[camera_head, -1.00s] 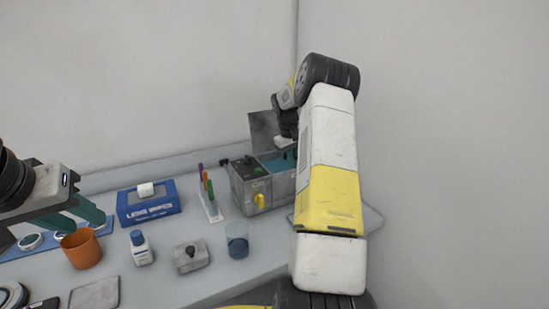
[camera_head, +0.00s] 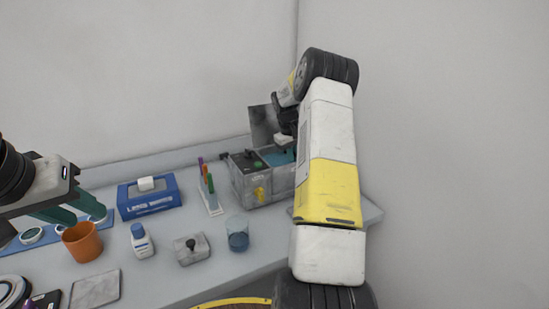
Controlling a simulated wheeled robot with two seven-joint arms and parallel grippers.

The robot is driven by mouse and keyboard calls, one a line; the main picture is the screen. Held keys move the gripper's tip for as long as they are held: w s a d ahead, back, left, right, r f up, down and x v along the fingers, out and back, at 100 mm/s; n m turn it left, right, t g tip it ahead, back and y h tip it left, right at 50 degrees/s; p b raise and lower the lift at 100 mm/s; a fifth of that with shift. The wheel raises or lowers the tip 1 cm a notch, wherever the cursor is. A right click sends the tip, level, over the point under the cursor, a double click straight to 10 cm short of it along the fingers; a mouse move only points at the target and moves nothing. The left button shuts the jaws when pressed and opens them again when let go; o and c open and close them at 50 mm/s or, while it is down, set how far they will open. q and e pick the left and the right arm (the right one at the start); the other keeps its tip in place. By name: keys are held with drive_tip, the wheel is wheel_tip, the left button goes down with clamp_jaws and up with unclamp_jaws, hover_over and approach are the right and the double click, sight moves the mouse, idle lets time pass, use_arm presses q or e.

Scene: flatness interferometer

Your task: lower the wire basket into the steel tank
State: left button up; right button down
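The steel tank (camera_head: 252,187) is a grey box at the back right of the bench, with a control panel on its left part and teal liquid (camera_head: 277,158) in its open right part. A dark plate stands upright behind it. My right gripper (camera_head: 285,142) is over the open part, seen small and partly hidden by my arm. I cannot make out its fingers or whether it holds anything. The wire basket cannot be made out. My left gripper (camera_head: 78,208) has teal fingers spread apart, empty, above the orange cup's (camera_head: 84,243) left side of the bench.
Left of the tank stand a pen rack (camera_head: 211,197) and a blue box (camera_head: 149,197). A wall rises close behind.

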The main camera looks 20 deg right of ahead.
drive_tip(key=shift+f, duration=0.35)
drive_tip(key=c, duration=1.4)
unclamp_jaws()
drive_tip(key=shift+r, duration=5.95)
drive_tip(key=shift+a+r, duration=0.1)
drive_tip(key=s+a+r+t+y, duration=0.1)
drive_tip(key=s+a+r+t, duration=0.2)
drive_tip(key=s+a+r, duration=1.25)
drive_tip(key=s+a+f+t+y, duration=0.1)
drive_tip(key=s+a+f, duration=0.2)
drive_tip(key=s+a, duration=0.3)
drive_tip(key=s+a+f+t+y, duration=0.2)
drive_tip(key=s+a, duration=0.4)
drive_tip(key=s, duration=0.7)
drive_tip(key=shift+s+a+f, duration=0.2)
drive_tip(key=shift+a+f, duration=0.15)
drive_tip(key=shift+f, duration=0.05)
